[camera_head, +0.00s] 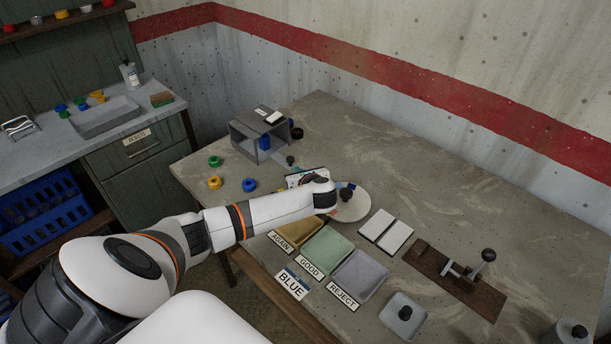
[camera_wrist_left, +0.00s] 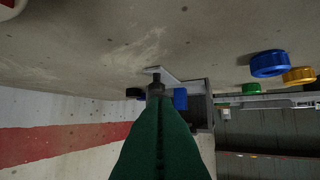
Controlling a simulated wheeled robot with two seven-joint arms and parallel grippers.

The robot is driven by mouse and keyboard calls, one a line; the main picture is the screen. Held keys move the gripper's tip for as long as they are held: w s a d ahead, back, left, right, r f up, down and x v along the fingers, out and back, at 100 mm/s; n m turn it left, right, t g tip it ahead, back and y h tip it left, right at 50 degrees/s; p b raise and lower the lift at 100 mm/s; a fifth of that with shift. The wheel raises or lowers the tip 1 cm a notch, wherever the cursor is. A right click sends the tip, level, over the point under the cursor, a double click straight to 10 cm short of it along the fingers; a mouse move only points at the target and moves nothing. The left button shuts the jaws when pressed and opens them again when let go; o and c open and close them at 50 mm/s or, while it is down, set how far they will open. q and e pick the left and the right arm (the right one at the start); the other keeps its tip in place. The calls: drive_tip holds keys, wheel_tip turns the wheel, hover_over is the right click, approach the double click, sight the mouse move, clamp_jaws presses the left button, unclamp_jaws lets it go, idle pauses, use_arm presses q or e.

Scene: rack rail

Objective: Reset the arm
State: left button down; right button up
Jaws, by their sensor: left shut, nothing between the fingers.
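My left arm comes in from the left over the table. My left gripper (camera_head: 346,192) is beyond the wrist, above the round pale disc (camera_head: 352,206), and the wrist partly hides it. Its fingers are shut with nothing held. In the left wrist view, a dark green tapered shape fills the lower middle and ends near a dark tip; I cannot tell exactly which part it is. My right gripper is not in view.
A grey open box (camera_head: 243,140) stands at the back left. Green (camera_head: 215,161), yellow (camera_head: 214,182) and blue (camera_head: 249,185) rings lie nearby. The back right is clear.

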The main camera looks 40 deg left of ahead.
use_arm(q)
drive_tip(key=v, duration=0.5)
drive_tip(key=shift+d+r, duration=0.1)
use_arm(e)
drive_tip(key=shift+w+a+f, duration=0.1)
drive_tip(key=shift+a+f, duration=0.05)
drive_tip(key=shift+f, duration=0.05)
use_arm(q)
drive_tip(key=shift+s, duration=0.1)
